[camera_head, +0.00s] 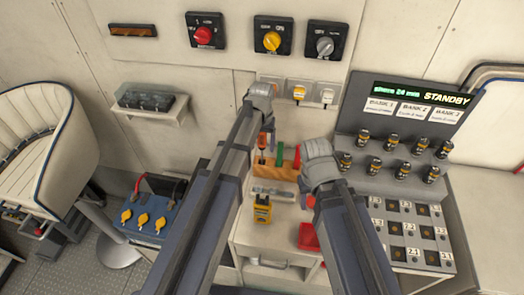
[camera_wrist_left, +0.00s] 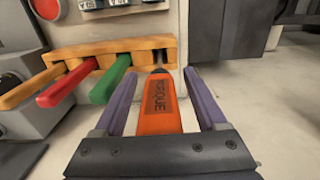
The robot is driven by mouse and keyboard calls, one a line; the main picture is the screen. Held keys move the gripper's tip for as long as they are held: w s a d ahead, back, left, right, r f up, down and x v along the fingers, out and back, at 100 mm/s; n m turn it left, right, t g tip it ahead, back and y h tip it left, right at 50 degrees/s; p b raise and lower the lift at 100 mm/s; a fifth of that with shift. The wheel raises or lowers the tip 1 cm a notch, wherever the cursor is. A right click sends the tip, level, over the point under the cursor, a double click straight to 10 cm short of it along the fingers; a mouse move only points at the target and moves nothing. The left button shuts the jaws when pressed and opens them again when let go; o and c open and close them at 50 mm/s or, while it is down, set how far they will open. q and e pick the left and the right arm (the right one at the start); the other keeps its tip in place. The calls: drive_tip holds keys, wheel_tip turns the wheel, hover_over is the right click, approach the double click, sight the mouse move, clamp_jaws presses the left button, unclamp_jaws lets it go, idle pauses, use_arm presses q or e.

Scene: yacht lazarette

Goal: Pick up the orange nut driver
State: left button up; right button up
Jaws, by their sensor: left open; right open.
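The orange nut driver (camera_head: 262,140) stands in a wooden rack (camera_head: 270,170) under the wall panel. In the left wrist view the driver's orange handle (camera_wrist_left: 160,106) carries dark lettering and points toward the camera. My left gripper (camera_wrist_left: 165,100) is open, with one purple finger on each side of the handle and a visible gap on both sides. In the head view this gripper is mostly hidden behind my left arm. My right arm ends just right of the rack, and its jaws are hidden there.
Green (camera_wrist_left: 113,80), red (camera_wrist_left: 66,84) and amber (camera_wrist_left: 30,88) handles share the rack beside the orange one. A yellow device (camera_head: 262,210) and a red box (camera_head: 308,236) are in front of the rack. A sloped console (camera_head: 405,150) stands to the right.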

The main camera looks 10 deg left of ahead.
use_arm(q)
drive_tip(key=shift+r, duration=0.1)
clamp_jaws()
idle(0.4)
